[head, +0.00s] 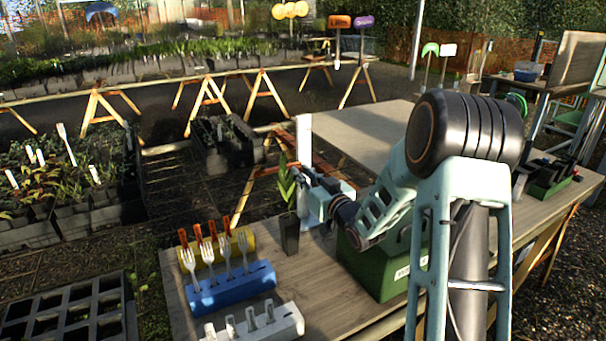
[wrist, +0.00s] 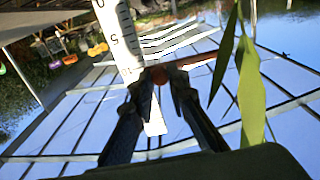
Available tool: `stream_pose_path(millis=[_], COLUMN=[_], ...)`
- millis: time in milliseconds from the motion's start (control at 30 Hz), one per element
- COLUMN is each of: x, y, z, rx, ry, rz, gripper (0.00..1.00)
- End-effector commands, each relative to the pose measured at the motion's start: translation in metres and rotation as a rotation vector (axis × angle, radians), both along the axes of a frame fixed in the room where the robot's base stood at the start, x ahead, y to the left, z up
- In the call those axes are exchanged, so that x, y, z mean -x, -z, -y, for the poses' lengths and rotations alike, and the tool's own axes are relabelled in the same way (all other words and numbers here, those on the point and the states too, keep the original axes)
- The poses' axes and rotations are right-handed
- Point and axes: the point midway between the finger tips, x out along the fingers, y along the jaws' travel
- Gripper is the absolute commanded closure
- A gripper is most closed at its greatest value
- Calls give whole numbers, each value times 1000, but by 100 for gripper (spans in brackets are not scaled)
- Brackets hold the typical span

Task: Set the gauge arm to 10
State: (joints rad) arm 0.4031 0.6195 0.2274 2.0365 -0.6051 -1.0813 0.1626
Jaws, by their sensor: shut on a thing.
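A white upright gauge post (head: 305,140) stands on the bench behind my gripper (head: 312,182). In the wrist view the white scale (wrist: 118,35) carries dark marks and digits, one of which looks like a 5. A reddish-brown gauge arm (wrist: 198,61) reaches out from the scale to the right. The exact reading of the arm on the scale cannot be told. In the head view the gripped part is hidden or too small to see.
A potted plant (head: 289,225) stands close left of my gripper; its leaves (wrist: 250,90) show beside the fingers. A green box (head: 378,272) is under my arm. Blue (head: 232,290) and white (head: 270,326) racks stand at the front left. A grey board (head: 365,133) lies behind.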

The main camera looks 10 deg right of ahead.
Motion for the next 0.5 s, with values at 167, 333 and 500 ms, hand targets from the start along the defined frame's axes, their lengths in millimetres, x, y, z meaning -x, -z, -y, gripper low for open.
stream_pose_path(millis=[167, 333, 500], x=[0, 0, 0], y=[0, 0, -1], z=[0, 0, 0], rx=[0, 0, 0], ry=[0, 0, 0], rz=[-1, -1, 0], gripper=[78, 67, 67])
